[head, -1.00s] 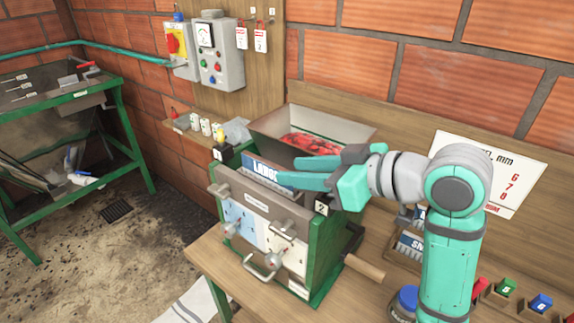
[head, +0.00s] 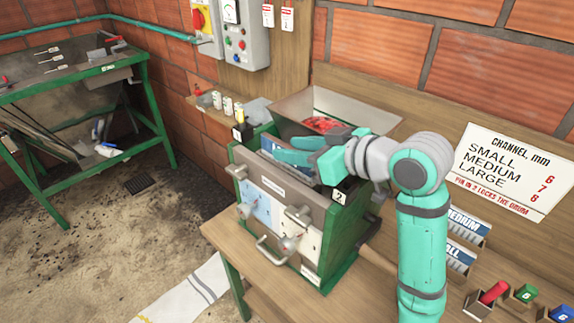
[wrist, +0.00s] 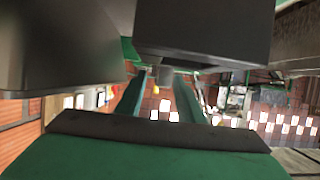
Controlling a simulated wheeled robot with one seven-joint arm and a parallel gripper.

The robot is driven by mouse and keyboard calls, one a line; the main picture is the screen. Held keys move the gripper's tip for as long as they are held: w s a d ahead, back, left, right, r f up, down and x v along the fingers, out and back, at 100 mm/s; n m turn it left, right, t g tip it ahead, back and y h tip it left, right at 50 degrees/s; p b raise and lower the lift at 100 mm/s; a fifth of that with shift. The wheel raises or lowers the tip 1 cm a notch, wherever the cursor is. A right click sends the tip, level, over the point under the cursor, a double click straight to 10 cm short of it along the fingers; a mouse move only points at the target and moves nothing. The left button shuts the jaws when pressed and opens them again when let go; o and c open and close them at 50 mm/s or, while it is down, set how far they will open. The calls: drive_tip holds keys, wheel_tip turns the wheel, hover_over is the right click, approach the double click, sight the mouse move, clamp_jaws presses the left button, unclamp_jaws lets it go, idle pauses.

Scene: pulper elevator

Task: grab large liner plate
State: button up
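The large liner plate (head: 268,144) is a blue plate standing in the top of the green-framed pulper (head: 328,232). Its lettering is mostly hidden now. My gripper (head: 285,150) is at the top of the pulper, with its teal fingers pointing left just over the plate and hiding part of it. The two fingers are apart, so it is open. In the wrist view the fingers (wrist: 160,95) also show a gap, with brick wall behind and no plate clearly between them. I cannot tell whether a finger touches the plate.
A metal hopper (head: 368,118) with red cherries stands behind the pulper. MEDIUM (head: 465,224) and SMALL plates (head: 456,256) stand at the right, below a channel sign (head: 510,172). A handle sticks out on the pulper's right. A control box (head: 245,45) hangs on the wall.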

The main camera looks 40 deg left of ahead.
sight(268, 142)
drive_tip(key=shift+x, duration=1.15)
drive_tip(key=shift+c, duration=0.6)
drive_tip(key=shift+w, duration=0.1)
clamp_jaws()
drive_tip(key=shift+d, duration=0.1)
drive_tip(key=shift+r, duration=0.1)
